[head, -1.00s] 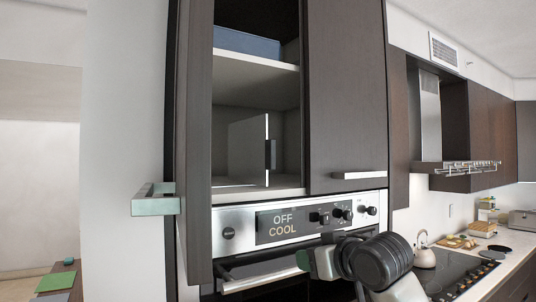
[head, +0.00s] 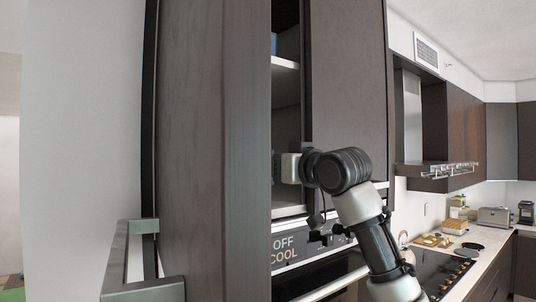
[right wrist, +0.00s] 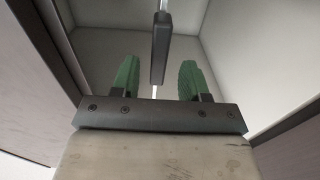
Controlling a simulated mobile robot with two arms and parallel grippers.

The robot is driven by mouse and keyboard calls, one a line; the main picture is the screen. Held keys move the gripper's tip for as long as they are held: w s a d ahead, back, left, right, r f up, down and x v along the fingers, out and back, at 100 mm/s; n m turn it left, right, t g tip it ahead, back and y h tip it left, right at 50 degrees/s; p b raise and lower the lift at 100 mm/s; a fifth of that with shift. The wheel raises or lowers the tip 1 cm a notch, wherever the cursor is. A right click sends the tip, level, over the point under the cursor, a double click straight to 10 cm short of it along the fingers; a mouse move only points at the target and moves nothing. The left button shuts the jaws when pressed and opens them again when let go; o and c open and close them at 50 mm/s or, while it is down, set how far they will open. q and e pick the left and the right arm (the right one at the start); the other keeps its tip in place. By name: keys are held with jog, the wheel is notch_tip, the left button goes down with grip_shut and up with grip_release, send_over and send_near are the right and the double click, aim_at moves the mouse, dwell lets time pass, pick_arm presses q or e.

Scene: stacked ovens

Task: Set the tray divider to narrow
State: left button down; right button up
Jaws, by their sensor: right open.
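The tray divider (right wrist: 163,8) is a thin upright panel in the open cabinet compartment, seen nearly edge-on in the right wrist view. A dark grip (right wrist: 160,48) is fixed to its front edge. My right gripper (right wrist: 157,80) is open, its two green fingers on either side of the divider's line, with the grip straight ahead. I cannot tell whether the fingertips reach the grip, and no contact shows. In the head view the open cabinet door (head: 205,150) hides the divider and my right fingertips. My left gripper is out of view.
The door's metal handle (head: 145,290) juts out at lower left. A closed cabinet door (head: 347,85) is right of the opening. The oven panel (head: 285,252) below reads OFF COOL. A shelf (head: 286,62) lies above the compartment. The counter and cooktop (head: 440,268) are at right.

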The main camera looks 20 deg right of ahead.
jog(key=p+x, duration=0.1)
jog(key=x, duration=0.3)
jog(key=shift+w+f, duration=0.15)
jog(key=shift+d, duration=0.15)
jog(key=shift+c, duration=1)
jog(key=c, duration=0.5)
grip_shut()
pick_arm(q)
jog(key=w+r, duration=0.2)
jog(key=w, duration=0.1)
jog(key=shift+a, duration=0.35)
